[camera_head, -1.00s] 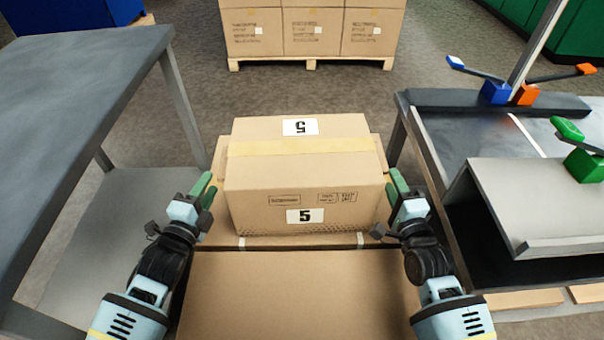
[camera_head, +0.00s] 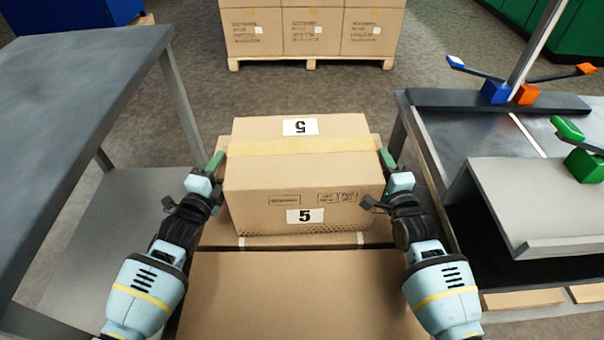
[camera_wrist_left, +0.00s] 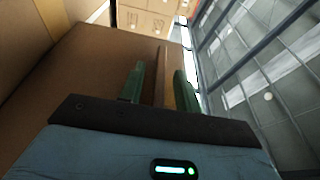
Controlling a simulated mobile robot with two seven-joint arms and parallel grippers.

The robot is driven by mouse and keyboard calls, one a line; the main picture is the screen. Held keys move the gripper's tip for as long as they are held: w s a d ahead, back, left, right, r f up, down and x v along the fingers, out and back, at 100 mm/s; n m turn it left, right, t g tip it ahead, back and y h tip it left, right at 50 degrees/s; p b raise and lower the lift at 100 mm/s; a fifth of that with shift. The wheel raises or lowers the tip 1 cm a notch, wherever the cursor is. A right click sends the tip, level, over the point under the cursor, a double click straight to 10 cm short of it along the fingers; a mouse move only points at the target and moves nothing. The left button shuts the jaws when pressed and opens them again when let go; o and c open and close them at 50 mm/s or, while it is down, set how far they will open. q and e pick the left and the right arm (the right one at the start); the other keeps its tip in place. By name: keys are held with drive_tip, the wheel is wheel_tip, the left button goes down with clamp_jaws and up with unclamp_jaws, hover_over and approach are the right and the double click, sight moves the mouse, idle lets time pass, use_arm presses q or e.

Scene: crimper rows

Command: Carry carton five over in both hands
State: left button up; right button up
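Carton five (camera_head: 300,175) is a closed brown box with yellowish tape and "5" labels on its top and front. It rests upright on other brown cartons. My left gripper (camera_head: 214,166) is at the carton's left side, near its upper edge. My right gripper (camera_head: 387,162) is at the right side at about the same height. I cannot tell whether either touches the carton. The right fingers' gap is hidden.
A grey table (camera_head: 75,85) stands on the left. A workbench (camera_head: 480,140) with a raised grey shelf and coloured-handled tools is close on the right. A pallet (camera_head: 310,64) of cartons stands at the back. Open floor (camera_head: 300,95) lies behind carton five.

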use_arm(q)
clamp_jaws()
use_arm(e)
clamp_jaws()
idle(0.9)
use_arm(q)
drive_tip(key=shift+w+r, duration=0.1)
drive_tip(key=shift+r, duration=0.2)
use_arm(e)
drive_tip(key=shift+w+r, duration=0.1)
drive_tip(key=shift+r, duration=0.2)
